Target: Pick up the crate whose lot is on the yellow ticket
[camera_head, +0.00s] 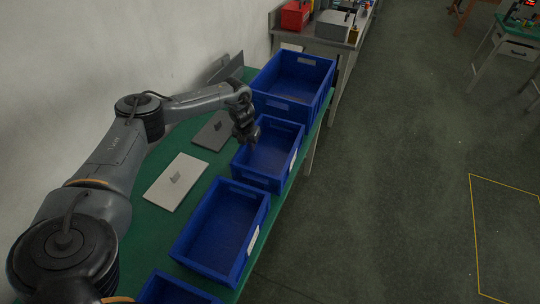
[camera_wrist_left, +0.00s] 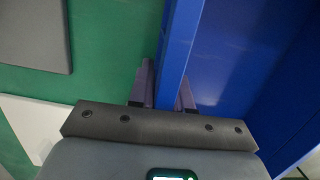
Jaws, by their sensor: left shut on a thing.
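Several empty blue crates stand in a row along the green table. My left gripper (camera_head: 251,141) is at the left rim of the second crate from the back (camera_head: 272,157). In the left wrist view its two fingers (camera_wrist_left: 166,92) straddle the blue crate wall (camera_wrist_left: 180,45), one on each side, and are shut on it. The crate still appears to rest on the table. Other crates are a larger one at the back (camera_head: 290,82), one nearer (camera_head: 219,229) and one cut off at the bottom edge (camera_head: 172,291). No yellow ticket can be made out. My right gripper is not in view.
The green table (camera_head: 150,222) runs along a white wall. A pale panel (camera_head: 176,182) and a dark grey one (camera_head: 214,131) lie left of the crates. A further bench holds a red box (camera_head: 295,15) and a grey machine (camera_head: 334,26).

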